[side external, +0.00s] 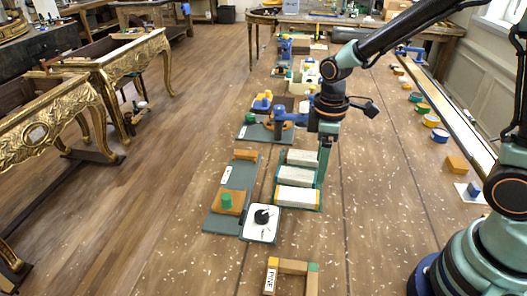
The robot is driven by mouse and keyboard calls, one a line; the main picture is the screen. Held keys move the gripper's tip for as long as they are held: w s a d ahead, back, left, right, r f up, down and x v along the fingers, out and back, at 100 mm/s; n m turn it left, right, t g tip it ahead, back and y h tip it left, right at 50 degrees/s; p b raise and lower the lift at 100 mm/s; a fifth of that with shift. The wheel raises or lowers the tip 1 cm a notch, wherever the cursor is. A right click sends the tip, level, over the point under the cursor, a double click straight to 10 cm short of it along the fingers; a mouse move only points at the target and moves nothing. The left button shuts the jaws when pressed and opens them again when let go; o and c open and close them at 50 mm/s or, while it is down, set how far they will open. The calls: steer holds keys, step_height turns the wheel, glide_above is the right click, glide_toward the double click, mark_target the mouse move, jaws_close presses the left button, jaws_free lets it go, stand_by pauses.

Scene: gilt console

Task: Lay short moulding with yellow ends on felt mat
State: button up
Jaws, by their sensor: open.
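My gripper (323,158) points down over the right side of a green-edged rack (318,206), and its jaws are open. The rack holds pale, whitish bars (297,194) lying crosswise. The gripper is close to the bars' right ends; I cannot tell whether it touches one. I cannot tell which surface is the felt mat.
A white square plate with a black knob (263,217) stands left of the rack's front. A labelled wooden frame (270,278) lies at the front edge. Another board (246,132) and several bins are farther back. Coloured rolls (431,121) line the right side. Bench space right of the rack is clear.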

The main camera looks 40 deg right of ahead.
steer(key=s+d+r+m+t, duration=0.1)
steer(key=s+r+m+t, duration=0.1)
steer(key=r, duration=0.5)
steer(key=s+d+r+m+t, duration=0.2)
steer(key=s+r+m+t, duration=0.1)
steer(key=s+r+m, duration=0.2)
step_height(320, 180, up, 2)
steer(key=shift+d+r+m+t, duration=0.1)
steer(key=shift+d+m+t, duration=0.2)
steer(key=shift+m, duration=0.7)
